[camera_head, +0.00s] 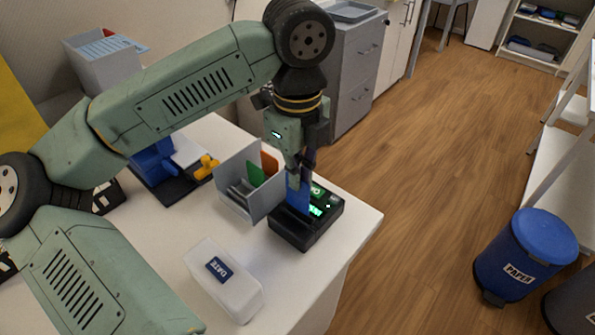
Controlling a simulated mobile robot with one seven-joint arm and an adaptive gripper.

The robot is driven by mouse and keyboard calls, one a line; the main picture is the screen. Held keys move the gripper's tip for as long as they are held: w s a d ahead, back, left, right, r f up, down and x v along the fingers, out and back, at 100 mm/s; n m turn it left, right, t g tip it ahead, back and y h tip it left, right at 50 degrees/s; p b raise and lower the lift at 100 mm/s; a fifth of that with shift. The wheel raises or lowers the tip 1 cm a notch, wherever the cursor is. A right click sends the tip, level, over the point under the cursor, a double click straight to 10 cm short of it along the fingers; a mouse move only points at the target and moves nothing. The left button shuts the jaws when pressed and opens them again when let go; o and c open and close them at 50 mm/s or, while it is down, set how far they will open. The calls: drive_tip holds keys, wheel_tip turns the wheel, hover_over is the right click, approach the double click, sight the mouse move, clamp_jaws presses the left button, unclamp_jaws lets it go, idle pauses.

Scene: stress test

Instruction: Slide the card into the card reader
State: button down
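The card reader (320,228) is a black box with a lit green display, near the right corner of the white table. A blue card (298,197) stands upright at the reader's left side. My gripper (301,172) points down above the reader and is shut on the card's upper part. The card's lower edge meets the reader in this view. I cannot tell whether it is inside a slot or just in front of it. The fingers hide the card's top.
A grey box (236,200) with green and orange cards stands just left of the reader. A white container marked DATE (224,281) lies in front. A blue device (152,163) sits further left. The table's right edge is close to the reader. A blue paper bin (525,258) stands on the floor.

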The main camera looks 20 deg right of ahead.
drive_tip(key=shift+f, duration=0.15)
drive_tip(key=shift+f+b, duration=2.35)
drive_tip(key=shift+b, duration=0.15)
drive_tip(key=c, duration=2.3)
unclamp_jaws()
drive_tip(key=o, duration=0.6)
drive_tip(key=shift+r, duration=0.1)
wheel_tip(320, 180, up, 12)
drive_tip(key=shift+f, duration=0.1)
